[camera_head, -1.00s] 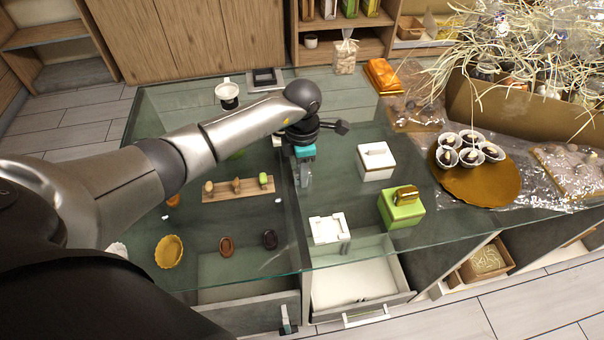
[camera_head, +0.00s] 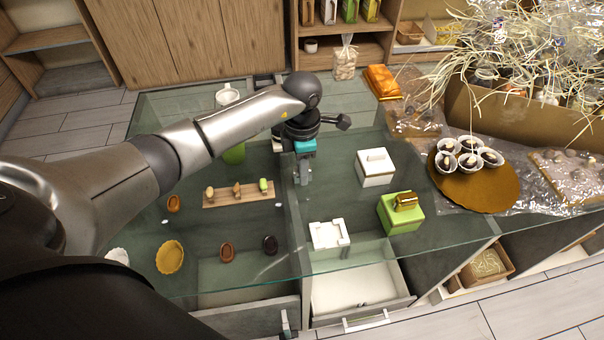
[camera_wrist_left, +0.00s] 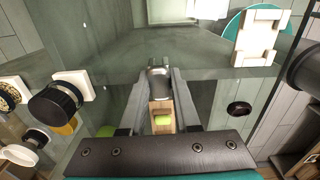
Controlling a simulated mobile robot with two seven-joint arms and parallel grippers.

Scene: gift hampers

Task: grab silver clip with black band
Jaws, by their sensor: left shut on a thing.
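My left gripper (camera_head: 303,181) points down over the glass counter, left of the white lidded box. In the left wrist view its fingers (camera_wrist_left: 159,76) are closed around a small silver-grey piece with a dark band (camera_wrist_left: 158,66), which fits the silver clip with black band. The fingers hide much of the piece, and in the head view it is too small to make out. My right gripper is not in view.
A white lidded box (camera_head: 375,168), a green box (camera_head: 400,213) and a white frame-like piece (camera_head: 329,235) are right of the gripper. A wooden board (camera_head: 238,193) with several small items lies left. A gold plate (camera_head: 490,190) with filled cups is farther right.

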